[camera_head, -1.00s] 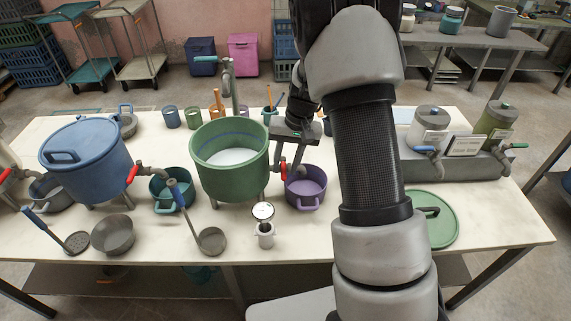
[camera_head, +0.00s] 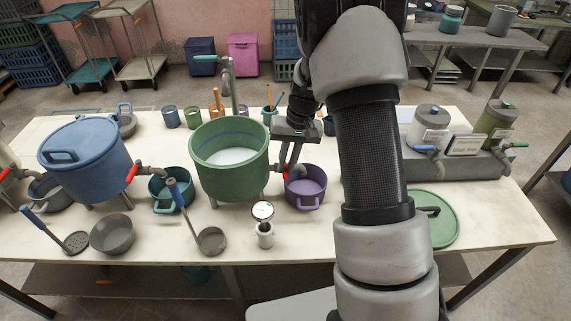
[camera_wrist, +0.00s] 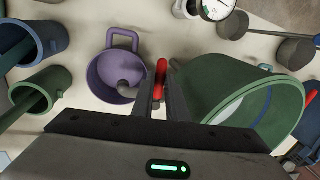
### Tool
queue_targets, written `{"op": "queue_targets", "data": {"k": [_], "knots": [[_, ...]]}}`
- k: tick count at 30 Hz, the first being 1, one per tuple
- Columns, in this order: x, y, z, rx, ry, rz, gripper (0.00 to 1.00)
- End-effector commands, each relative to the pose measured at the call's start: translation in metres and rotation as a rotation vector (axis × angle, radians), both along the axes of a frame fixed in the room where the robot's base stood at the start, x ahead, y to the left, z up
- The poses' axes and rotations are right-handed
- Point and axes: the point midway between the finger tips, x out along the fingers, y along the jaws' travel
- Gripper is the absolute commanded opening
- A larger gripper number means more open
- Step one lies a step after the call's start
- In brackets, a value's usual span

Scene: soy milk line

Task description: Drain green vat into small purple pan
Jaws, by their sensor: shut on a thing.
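The green vat (camera_head: 225,177) stands on legs mid-table, open on top, with white liquid inside; its wall also fills the right of the wrist view (camera_wrist: 215,85). The small purple pan (camera_head: 306,196) sits right of it. In the wrist view, the grey spout (camera_wrist: 130,89) reaches over the pan (camera_wrist: 97,84). I see no liquid in the pan, though the spout hides part of it. The red tap lever (camera_wrist: 161,76) is between the fingers. My gripper (camera_head: 289,172) is shut on this lever between vat and pan; in the head view the fingers mostly hide it.
A blue lidded vat (camera_head: 85,165) and teal pot (camera_head: 163,197) stand left. A gauge in a white holder (camera_head: 265,235) and a ladle (camera_head: 211,241) are in front. A green lid (camera_head: 445,230) lies right. A faucet (camera_head: 229,80) rises behind the green vat.

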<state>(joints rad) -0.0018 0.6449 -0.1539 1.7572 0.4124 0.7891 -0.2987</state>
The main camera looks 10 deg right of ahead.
Motion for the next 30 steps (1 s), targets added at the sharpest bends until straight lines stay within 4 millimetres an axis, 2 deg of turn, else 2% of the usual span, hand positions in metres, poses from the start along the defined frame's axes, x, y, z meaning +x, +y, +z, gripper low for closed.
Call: {"op": "queue_targets", "data": {"k": [14, 30], "knots": [[0.005, -0.023, 0.0, 0.0, -0.002, 0.393, 0.0], [0.022, -0.044, 0.002, 0.0, -0.003, 0.906, 0.0]]}}
